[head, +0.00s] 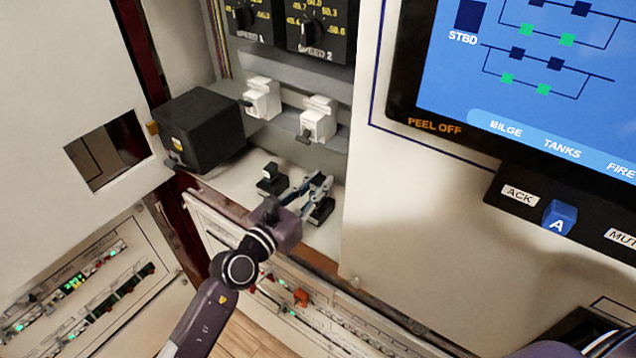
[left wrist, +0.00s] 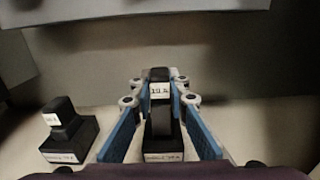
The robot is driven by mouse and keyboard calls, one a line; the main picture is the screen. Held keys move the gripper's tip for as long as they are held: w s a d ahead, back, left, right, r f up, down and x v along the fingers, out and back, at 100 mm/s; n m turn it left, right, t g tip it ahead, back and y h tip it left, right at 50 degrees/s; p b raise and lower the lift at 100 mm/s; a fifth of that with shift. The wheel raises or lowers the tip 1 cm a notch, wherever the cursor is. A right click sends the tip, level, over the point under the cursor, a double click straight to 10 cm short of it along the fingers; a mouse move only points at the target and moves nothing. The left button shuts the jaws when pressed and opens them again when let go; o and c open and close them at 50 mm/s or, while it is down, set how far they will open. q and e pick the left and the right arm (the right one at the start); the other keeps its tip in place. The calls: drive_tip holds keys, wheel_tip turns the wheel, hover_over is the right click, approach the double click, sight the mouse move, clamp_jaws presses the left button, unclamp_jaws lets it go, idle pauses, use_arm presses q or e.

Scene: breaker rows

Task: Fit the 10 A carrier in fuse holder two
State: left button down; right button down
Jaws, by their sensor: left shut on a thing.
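A black carrier (left wrist: 159,90) with a white label that seems to read 10 A stands upright in a black labelled base (left wrist: 163,147). My left gripper (head: 318,186) is shut on this carrier, its blue fingers (left wrist: 160,110) on either side of it. A second black carrier (head: 270,170) stands in its own base (head: 271,186) to the left, and also shows in the left wrist view (left wrist: 61,113). Two white holders (head: 262,97) (head: 318,119) with dark lower parts sit on the rail behind; their numbers cannot be read. My right gripper is not visible.
A black box (head: 198,131) stands at the left of the cabinet shelf. Speed dials (head: 320,30) are above the rail. A white panel with a screen (head: 540,70) bounds the right side. The shelf's front edge is close below the bases.

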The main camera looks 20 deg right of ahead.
use_arm(q)
drive_tip(key=shift+f+b, duration=1.45)
drive_tip(key=shift+f, duration=0.3)
drive_tip(key=c, duration=1.8)
unclamp_jaws()
drive_tip(key=shift+r, duration=0.1)
drive_tip(key=v, duration=1.2)
